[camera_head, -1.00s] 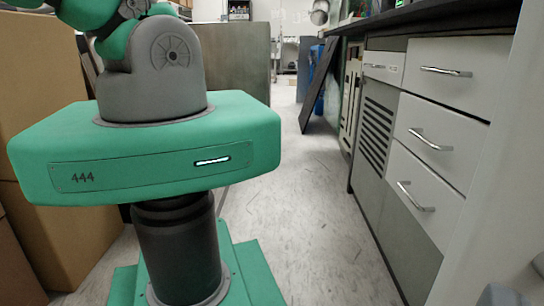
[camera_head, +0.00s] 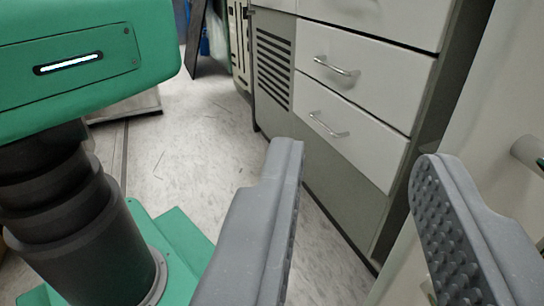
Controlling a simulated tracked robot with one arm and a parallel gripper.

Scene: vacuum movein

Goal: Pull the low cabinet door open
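My gripper (camera_head: 357,157) is open and empty, with its two grey fingers spread wide at the bottom of the view. A pale upright panel (camera_head: 470,110) stands close on the right, with a metal handle or knob (camera_head: 528,150) at the right edge, outside the right finger. I cannot tell for sure whether this panel is the low cabinet door. Behind the fingers is a low cabinet with white drawers (camera_head: 365,80), bar handles (camera_head: 328,124), and a grey lower front (camera_head: 345,190). The drawers are shut. No finger visibly touches a handle.
A grey vented panel (camera_head: 273,70) is left of the drawers. A dark board (camera_head: 195,40) leans farther back. The pale floor (camera_head: 195,150) is clear between my green base and the cabinet.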

